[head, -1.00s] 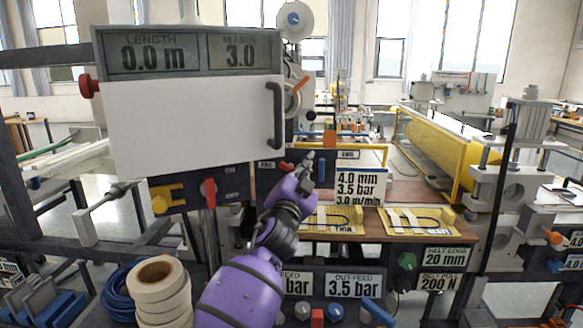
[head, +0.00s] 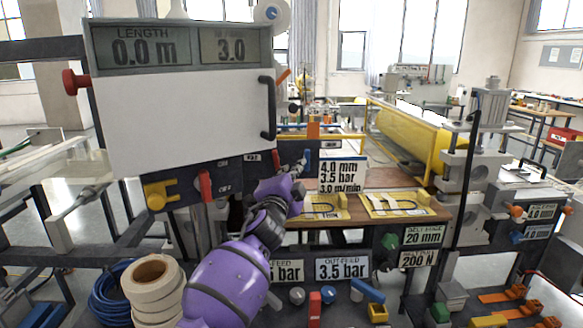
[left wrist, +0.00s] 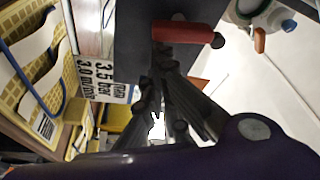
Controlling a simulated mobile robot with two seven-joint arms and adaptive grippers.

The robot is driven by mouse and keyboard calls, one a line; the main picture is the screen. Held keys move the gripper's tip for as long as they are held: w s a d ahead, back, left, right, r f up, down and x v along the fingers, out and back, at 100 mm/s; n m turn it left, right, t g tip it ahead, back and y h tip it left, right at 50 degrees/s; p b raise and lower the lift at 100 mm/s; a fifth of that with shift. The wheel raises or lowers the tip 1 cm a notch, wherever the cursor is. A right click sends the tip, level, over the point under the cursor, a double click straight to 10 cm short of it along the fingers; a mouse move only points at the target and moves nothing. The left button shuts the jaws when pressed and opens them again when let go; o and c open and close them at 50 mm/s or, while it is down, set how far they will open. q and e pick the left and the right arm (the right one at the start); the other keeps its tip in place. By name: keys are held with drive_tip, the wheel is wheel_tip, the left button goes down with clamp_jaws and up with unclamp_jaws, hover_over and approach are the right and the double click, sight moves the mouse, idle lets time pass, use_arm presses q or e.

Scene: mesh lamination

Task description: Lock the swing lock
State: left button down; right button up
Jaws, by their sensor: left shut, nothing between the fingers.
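No part is labelled as the swing lock, so I cannot tell for sure which one it is. A red lever (head: 205,186) hangs upright on the dark panel below the white cover (head: 185,122). My left gripper (head: 299,168) is shut and empty, right of that lever, close to a small blue lever (head: 308,155); contact is unclear. In the left wrist view, my dark fingers (left wrist: 163,72) are together just below a red handle (left wrist: 183,32) with a dark knob, apparently without gripping it. My right gripper is not visible.
A yellow clamp-like part (head: 158,194) is left of the red lever. Yellow trays (head: 385,205) lie on the wooden table to the right. White tape rolls (head: 155,285) stand at lower left. A black post (head: 464,180) rises at right.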

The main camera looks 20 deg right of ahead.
use_arm(q)
drive_tip(key=shift+a+f, duration=0.2)
drive_tip(key=shift+f, duration=0.2)
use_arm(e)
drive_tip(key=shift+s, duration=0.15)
use_arm(q)
drive_tip(key=shift+f, duration=0.15)
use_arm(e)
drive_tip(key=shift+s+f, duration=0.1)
use_arm(q)
drive_tip(key=shift+a, duration=0.1)
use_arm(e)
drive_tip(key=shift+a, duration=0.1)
